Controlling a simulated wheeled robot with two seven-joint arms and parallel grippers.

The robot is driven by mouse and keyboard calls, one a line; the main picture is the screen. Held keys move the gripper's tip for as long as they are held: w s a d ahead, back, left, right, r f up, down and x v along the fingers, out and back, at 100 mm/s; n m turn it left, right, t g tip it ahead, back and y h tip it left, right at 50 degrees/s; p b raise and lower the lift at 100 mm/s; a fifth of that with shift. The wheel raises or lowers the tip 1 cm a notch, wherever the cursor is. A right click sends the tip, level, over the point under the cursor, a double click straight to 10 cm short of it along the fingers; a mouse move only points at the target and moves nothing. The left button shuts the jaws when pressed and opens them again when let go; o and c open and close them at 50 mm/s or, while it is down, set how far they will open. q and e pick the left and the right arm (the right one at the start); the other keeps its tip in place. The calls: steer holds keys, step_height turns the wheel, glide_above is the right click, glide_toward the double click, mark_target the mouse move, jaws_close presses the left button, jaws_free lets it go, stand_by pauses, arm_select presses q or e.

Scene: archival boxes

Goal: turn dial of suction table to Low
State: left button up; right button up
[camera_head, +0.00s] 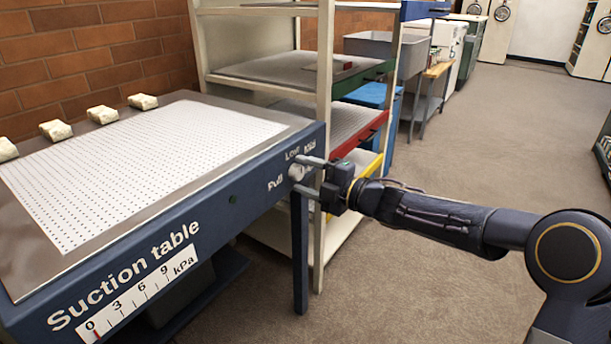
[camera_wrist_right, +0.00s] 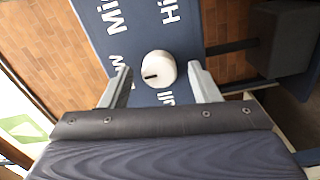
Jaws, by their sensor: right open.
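The suction table (camera_head: 228,183) stands at the left, with a blue front panel. Its round white dial (camera_head: 296,172) is near the panel's right end, by the labels Full, Low and Mid. In the right wrist view the dial (camera_wrist_right: 160,66) has a short black mark on the lower left of its face, pointing left. The label Low is partly hidden by a finger. My right gripper (camera_head: 303,175) is open in front of the panel. Its fingers (camera_wrist_right: 161,82) are on either side of the dial, with gaps visible in the wrist view; contact is not apparent. My left gripper is out of view.
A shelf rack (camera_head: 325,120) with coloured shelf edges stands just behind the dial end of the table. Several pale blocks (camera_head: 103,114) lie along the tabletop's far edge. A kPa gauge (camera_head: 140,300) is on the front panel. The carpet (camera_head: 470,150) at right is open.

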steer(key=p+v, duration=0.1)
steer(key=v, duration=0.6)
steer(key=shift+s+d+p, duration=0.15)
steer(key=shift+d+p, duration=0.1)
steer(key=shift+p, duration=0.15)
